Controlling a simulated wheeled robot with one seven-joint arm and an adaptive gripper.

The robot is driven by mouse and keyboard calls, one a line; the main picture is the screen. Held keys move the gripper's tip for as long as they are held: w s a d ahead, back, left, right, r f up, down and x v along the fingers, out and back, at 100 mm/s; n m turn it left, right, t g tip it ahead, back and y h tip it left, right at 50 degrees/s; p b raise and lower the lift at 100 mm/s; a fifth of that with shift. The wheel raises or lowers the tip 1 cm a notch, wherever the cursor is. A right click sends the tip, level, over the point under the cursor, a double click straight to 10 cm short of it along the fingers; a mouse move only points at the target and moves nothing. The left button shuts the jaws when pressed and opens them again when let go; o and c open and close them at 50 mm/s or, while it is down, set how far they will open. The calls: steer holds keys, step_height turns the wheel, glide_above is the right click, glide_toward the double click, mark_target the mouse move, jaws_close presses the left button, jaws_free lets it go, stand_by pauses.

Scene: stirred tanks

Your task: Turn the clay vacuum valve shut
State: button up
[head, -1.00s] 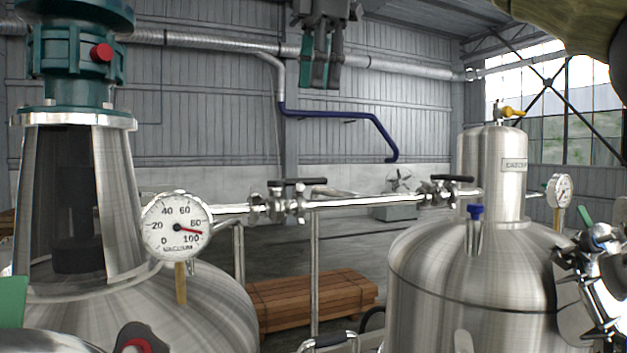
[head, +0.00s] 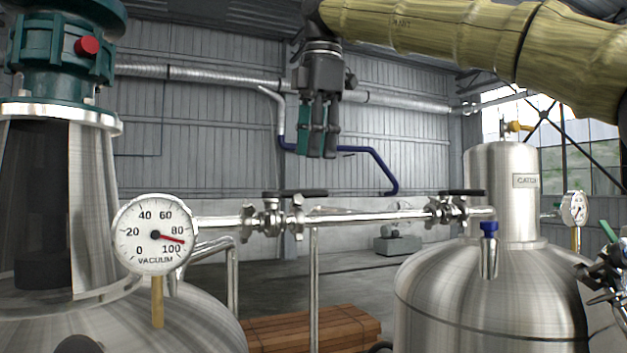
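Two valves with black lever handles sit on the horizontal steel pipe: a left valve (head: 272,218) near the vacuum gauge and a right valve (head: 447,208) by the catch vessel. Both levers lie roughly along the pipe. No clay-coloured handle stands out, so I cannot tell which valve is the clay vacuum one. My gripper (head: 319,156) hangs pointing down above the pipe, apart from both valves, a little right of the left lever in the picture. Its dark fingers hold nothing visible; their spread is unclear from this angle.
The vacuum gauge (head: 155,235) reads about 90 on the left tank (head: 190,325). The catch vessel (head: 500,195) stands on the right tank (head: 480,295), with a yellow valve (head: 518,126) on top. Timber (head: 320,328) lies below the pipe. The space between the tanks above the pipe is open.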

mark_target(313, 191)
steer(key=f, duration=0.2)
steer(key=w+f, duration=0.1)
steer(key=f, duration=0.1)
steer(key=f+p, duration=0.1)
steer(key=f, duration=0.1)
steer(key=shift+w+a+f, duration=0.25)
steer(key=shift+f, duration=0.15)
steer(key=shift+s, duration=0.1)
steer(key=shift+c, duration=0.3)
jaws_close()
